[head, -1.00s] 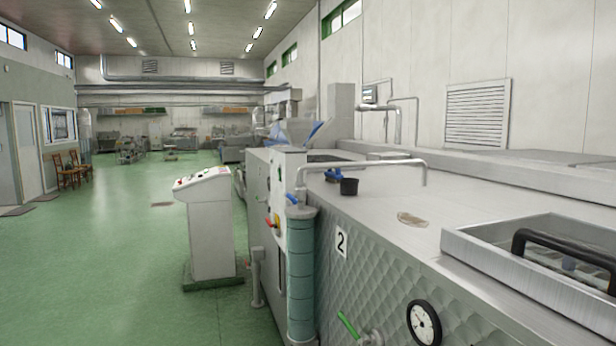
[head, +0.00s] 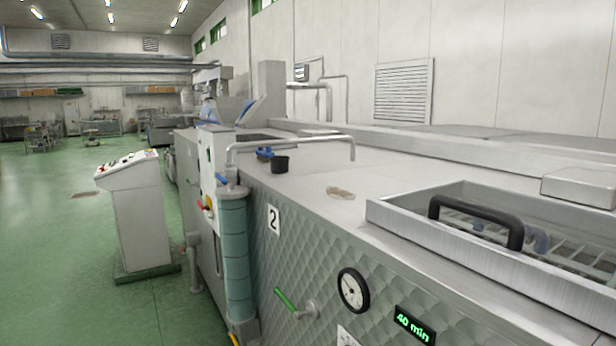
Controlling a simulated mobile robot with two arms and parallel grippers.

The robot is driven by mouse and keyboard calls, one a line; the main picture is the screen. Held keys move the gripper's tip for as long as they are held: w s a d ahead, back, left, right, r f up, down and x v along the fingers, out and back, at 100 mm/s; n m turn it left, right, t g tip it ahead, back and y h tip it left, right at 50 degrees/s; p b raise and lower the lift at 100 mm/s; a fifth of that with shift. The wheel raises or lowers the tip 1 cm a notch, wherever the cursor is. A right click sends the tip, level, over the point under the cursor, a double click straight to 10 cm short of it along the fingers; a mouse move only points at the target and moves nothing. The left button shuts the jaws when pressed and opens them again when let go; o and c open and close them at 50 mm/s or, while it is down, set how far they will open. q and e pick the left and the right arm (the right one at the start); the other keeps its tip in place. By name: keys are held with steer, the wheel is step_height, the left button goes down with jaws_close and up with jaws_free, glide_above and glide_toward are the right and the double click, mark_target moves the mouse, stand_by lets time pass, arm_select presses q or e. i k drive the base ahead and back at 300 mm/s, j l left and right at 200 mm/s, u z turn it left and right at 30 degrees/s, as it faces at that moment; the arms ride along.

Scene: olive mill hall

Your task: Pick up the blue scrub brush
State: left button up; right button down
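A small blue object (head: 264,152), which looks like the scrub brush, lies on the steel top of machine 2 (head: 310,176). It is just behind and left of a small black cup (head: 280,164), which partly covers it. A bent steel pipe rail (head: 300,141) runs close by it. The brush is too small in view to make out its bristles. Neither of my grippers is in view.
An open steel hatch with a black handle (head: 478,206) and a grid inside is at the right. A brown patch (head: 340,192) lies on the machine top. A white control console (head: 138,214) stands on the left. Green floor (head: 60,250) there is clear.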

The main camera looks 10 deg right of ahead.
mark_target(264, 156)
steer(key=i+j+u, duration=0.15)
steer(key=i+j, duration=0.15)
steer(key=j, duration=0.15)
steer(key=i+j+u, duration=0.15)
steer(key=i+j, duration=0.15)
steer(key=i, duration=0.15)
steer(key=i+j+u, duration=0.15)
steer(key=i+j, duration=0.15)
steer(key=i, duration=0.2)
steer(key=i+j+u, duration=0.1)
steer(key=i, duration=0.4)
steer(key=i+j+u, duration=0.15)
steer(key=i, duration=0.35)
steer(key=i+z, duration=0.45)
steer(key=i+j+z, duration=0.25)
steer(key=i+z, duration=0.2)
steer(key=i, duration=0.1)
